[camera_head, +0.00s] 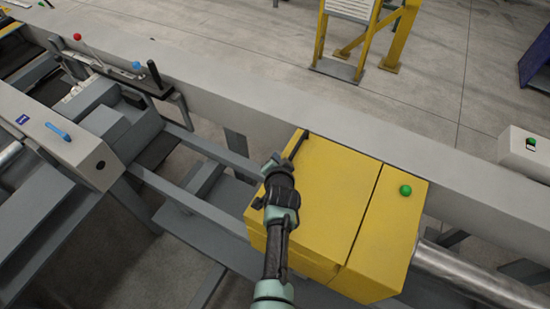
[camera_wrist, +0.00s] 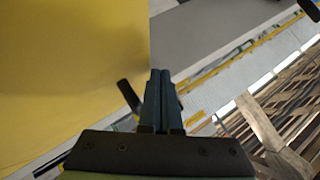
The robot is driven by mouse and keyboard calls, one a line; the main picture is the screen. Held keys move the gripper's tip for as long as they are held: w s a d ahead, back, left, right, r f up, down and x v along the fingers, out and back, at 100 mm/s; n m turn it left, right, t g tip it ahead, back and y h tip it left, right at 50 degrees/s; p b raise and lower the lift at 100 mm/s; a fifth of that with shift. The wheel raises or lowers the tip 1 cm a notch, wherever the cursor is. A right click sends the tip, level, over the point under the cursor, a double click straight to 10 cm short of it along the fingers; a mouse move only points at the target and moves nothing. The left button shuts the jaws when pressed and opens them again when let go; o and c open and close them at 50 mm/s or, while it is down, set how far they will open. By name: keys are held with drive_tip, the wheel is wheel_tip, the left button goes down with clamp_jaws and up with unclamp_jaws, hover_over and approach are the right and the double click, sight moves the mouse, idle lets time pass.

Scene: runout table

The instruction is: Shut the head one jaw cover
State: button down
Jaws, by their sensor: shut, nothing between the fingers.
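A yellow box (camera_head: 388,235) carries a green button (camera_head: 405,190). Its left part looks like the jaw cover (camera_head: 335,190), set off by a seam; I cannot tell whether it is fully shut. A dark bar, perhaps its handle (camera_head: 299,144), shows at the top left corner. My gripper (camera_head: 273,160) is over the box's left edge, hiding part of it. In the wrist view my gripper (camera_wrist: 160,73) is shut and empty, with a yellow surface (camera_wrist: 70,65) to its left. A dark bar (camera_wrist: 128,96) lies just left of the fingers; I cannot tell whether they touch.
A long grey beam (camera_head: 240,100) runs behind the box. A metal bar (camera_head: 480,278) extends from its right side. Grey framework (camera_head: 200,185) and a grey housing with a blue handle (camera_head: 58,131) are at left. Open floor (camera_head: 230,40) lies beyond the beam.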

drive_tip(key=shift+f, duration=0.4)
drive_tip(key=shift+r, duration=0.4)
wheel_tip(320, 180, up, 4)
drive_tip(key=p, duration=0.3)
drive_tip(key=shift+s+r, duration=0.1)
drive_tip(key=shift+r, duration=0.05)
drive_tip(key=s+a+r+p, duration=0.2)
drive_tip(key=s+a+r, duration=0.2)
drive_tip(key=s+r, duration=0.2)
drive_tip(key=w+r+n+t, duration=0.2)
drive_tip(key=r+t, duration=0.2)
drive_tip(key=r, duration=1.4)
drive_tip(key=w+r+n+t, duration=0.2)
drive_tip(key=r+t, duration=0.2)
drive_tip(key=r, duration=1.3)
drive_tip(key=s+r+n+t, duration=0.1)
drive_tip(key=s+r+t, duration=0.1)
drive_tip(key=s+r, duration=0.4)
drive_tip(key=s+r+n+t, duration=0.2)
drive_tip(key=s+r, duration=0.5)
drive_tip(key=r, duration=0.7)
drive_tip(key=s+d+r+n+t, duration=0.1)
drive_tip(key=s+r+n+t, duration=0.1)
drive_tip(key=s+r+t, duration=0.2)
drive_tip(key=s+r, duration=0.3)
drive_tip(key=r, duration=0.3)
